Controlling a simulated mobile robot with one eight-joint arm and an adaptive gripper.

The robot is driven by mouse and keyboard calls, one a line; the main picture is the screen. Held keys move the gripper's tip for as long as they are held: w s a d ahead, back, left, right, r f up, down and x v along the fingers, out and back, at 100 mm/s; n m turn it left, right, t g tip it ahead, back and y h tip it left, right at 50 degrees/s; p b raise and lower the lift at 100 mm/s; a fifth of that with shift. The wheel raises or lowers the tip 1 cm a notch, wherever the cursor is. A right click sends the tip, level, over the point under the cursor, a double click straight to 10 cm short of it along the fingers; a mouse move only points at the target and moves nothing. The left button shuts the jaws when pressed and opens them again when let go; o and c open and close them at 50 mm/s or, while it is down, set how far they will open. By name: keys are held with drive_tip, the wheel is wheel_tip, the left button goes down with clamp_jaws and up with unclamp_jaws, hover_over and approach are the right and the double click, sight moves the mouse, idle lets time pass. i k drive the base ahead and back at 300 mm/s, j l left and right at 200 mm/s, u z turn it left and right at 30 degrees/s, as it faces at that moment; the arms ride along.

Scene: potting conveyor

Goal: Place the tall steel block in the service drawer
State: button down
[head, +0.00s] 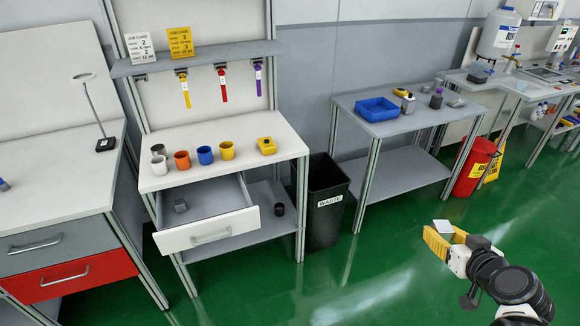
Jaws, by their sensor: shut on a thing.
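My gripper (437,240), with yellow fingers, is at the lower right, out over the green floor. It is shut on a pale grey block (443,226), which looks like the tall steel block. Only its upper part shows above the fingers, so its full height is hidden. The service drawer (242,222) is the white-fronted drawer under the middle workbench, and it is pulled open. A small dark grey block (180,206) lies inside it at the left. My gripper is well to the right of the drawer, apart from it.
The workbench top (215,180) holds several coloured cups and a yellow device (267,146). A black waste bin (325,205) stands between drawer and gripper. A side table with a blue tray (377,108) and a red bin (476,165) stand behind. Floor before them is clear.

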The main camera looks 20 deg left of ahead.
sight(212, 209)
drive_tip(key=i+z, duration=0.1)
drive_tip(key=i, duration=0.65)
drive_tip(key=i+j, duration=0.15)
drive_tip(key=i, duration=0.6)
drive_tip(key=i+j+z, duration=0.15)
drive_tip(key=i, duration=0.6)
drive_tip(key=i+z, duration=0.2)
drive_tip(key=z, duration=7.4)
